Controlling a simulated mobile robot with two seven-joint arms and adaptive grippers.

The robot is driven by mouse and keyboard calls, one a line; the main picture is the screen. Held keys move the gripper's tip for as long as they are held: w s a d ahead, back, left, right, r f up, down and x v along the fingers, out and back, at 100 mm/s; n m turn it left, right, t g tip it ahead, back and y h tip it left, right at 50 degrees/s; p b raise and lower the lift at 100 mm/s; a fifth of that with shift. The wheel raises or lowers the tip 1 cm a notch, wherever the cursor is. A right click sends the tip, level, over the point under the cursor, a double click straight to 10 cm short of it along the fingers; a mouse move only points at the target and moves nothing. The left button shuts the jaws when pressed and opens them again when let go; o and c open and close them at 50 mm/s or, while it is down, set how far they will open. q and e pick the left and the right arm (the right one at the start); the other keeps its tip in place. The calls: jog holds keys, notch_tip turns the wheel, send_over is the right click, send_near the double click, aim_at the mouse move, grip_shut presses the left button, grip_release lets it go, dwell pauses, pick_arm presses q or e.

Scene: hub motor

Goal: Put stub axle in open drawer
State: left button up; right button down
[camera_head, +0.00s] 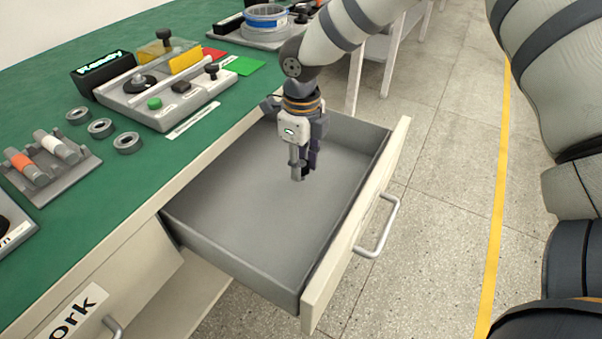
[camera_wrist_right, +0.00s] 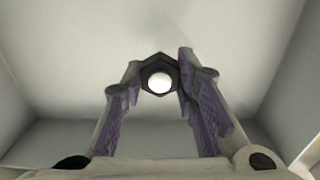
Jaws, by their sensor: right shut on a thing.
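The open drawer (camera_head: 235,220) is pulled out from under the green bench, and its grey inside looks empty. My right gripper (camera_head: 303,176) points down over the drawer, towards its far end. In the right wrist view my right gripper (camera_wrist_right: 160,95) has its two fingers shut on the stub axle (camera_wrist_right: 159,80), which shows end-on as a dark hexagonal piece with a pale round centre. In the head view the stub axle is mostly hidden by the fingers; only a dark bit shows at the tips. I cannot tell whether it touches the drawer floor. My left gripper is not in view.
The drawer front (camera_head: 357,225) with its handle (camera_head: 378,228) stands out over the floor. On the green bench (camera_head: 95,195) are several grey rings (camera_head: 100,128), a tray with orange and white cylinders (camera_head: 35,165) and a control box (camera_head: 165,95). The drawer's near half is free.

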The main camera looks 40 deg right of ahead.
aim_at(302, 162)
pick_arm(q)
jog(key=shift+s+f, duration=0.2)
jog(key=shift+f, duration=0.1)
pick_arm(e)
notch_tip(302, 162, down, 3)
jog(key=shift+d+f, duration=0.1)
jog(key=shift+f, duration=0.2)
jog(key=c, duration=1.3)
grip_release()
jog(key=shift+r, duration=0.15)
notch_tip(302, 162, up, 12)
jog(key=shift+r+p, duration=0.1)
jog(key=shift+p, duration=0.65)
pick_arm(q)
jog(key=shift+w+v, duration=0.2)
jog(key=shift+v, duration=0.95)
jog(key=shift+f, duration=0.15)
